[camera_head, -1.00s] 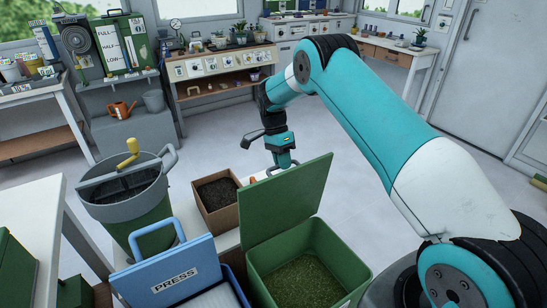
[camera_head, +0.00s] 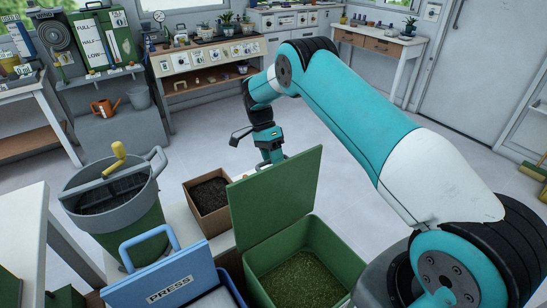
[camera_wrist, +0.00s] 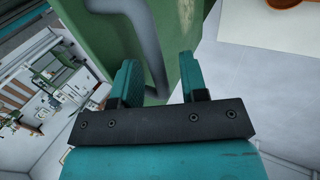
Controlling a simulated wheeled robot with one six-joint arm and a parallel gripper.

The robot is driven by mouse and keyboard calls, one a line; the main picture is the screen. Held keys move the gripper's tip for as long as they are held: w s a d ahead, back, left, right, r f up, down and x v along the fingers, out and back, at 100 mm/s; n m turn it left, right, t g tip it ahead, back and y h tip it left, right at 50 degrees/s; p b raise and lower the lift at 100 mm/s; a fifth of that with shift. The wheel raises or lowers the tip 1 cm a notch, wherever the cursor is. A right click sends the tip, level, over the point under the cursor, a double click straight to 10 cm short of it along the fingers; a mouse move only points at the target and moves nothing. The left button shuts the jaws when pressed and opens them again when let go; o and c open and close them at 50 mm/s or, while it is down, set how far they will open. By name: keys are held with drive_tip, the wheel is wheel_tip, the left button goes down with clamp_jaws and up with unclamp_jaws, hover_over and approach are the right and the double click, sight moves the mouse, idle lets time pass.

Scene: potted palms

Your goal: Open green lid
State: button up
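The green lid (camera_head: 275,192) stands raised, nearly upright, at the back left of the open green bin (camera_head: 347,258). Green granular material (camera_head: 302,279) shows inside the bin. My gripper is behind the lid in the head view, where its fingertips are hidden. In the wrist view my gripper (camera_wrist: 165,85) is open, with its two teal fingers apart. A grey bar handle (camera_wrist: 150,40) on a green panel, seemingly the lid, runs between the fingers. A gap shows between the bar and the right finger; contact on the left is unclear.
A blue press (camera_head: 165,280) stands close left of the bin. A cardboard box of soil (camera_head: 209,193) and a grey-green drum with a yellow knob (camera_head: 110,190) stand farther left. Benches line the back wall. Open floor (camera_head: 385,135) lies behind the arm.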

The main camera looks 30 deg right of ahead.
drive_tip(key=shift+a+r, duration=0.1)
wheel_tip(320, 180, up, 9)
drive_tip(key=shift+w+r, duration=0.1)
drive_tip(key=shift+r, duration=0.05)
wheel_tip(320, 180, up, 11)
drive_tip(key=p, duration=0.9)
drive_tip(key=shift+f, duration=0.2)
